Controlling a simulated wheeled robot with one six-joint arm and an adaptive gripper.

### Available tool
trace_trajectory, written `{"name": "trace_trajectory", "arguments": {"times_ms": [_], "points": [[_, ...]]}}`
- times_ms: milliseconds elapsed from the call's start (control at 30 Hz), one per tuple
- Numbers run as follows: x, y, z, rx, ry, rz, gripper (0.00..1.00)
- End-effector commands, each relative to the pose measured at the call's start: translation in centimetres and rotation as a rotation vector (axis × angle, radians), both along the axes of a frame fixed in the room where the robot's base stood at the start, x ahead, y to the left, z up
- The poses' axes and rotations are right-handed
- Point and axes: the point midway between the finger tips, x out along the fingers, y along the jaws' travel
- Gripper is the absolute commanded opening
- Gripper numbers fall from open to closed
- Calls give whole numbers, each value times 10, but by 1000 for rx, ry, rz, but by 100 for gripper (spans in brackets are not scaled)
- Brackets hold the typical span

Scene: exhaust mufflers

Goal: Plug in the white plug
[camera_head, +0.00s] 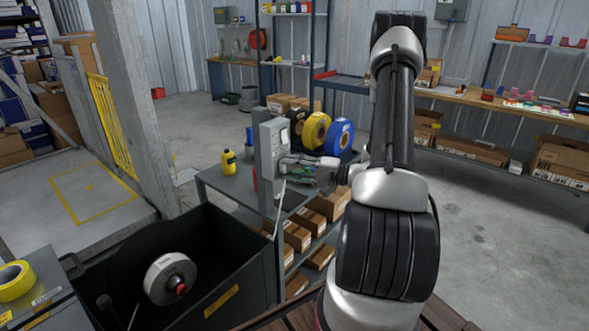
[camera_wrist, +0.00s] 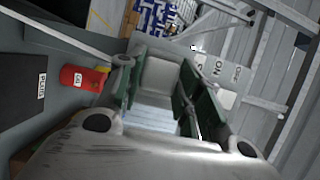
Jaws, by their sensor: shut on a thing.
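My gripper (camera_head: 292,166) reaches left to the grey electrical box (camera_head: 270,148) on the table post. In the wrist view its green fingers (camera_wrist: 160,84) are closed on the sides of a pale white block, which looks like the white plug (camera_wrist: 160,76). A white cable (camera_head: 279,208) hangs down below the gripper in the head view. The box face lies close past the fingertips; I cannot tell whether the plug touches a socket. Another pale block (camera_wrist: 226,98) shows beside the right finger, near upside-down lettering.
A yellow bottle (camera_head: 229,162) stands left on the grey table (camera_head: 222,184). A red cylinder (camera_wrist: 82,77) is left of the fingers. Yellow and blue reels (camera_head: 340,136) stand behind the box. A black bin (camera_head: 235,250) is in front; floor at right is clear.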

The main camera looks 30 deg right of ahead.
Motion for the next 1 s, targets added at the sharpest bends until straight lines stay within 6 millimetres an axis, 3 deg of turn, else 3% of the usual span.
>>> {"name": "trace_trajectory", "arguments": {"times_ms": [33, 67, 200, 633, 1000], "points": [[1, 0, 0, 0, 0, 0, 14], [1, 0, 0, 0, 0, 0, 37], [1, 0, 0, 0, 0, 0, 60], [-5, -7, 0, 0, 0, -4, 60], [-60, -57, 0, 0, 0, -6, 60]]}}
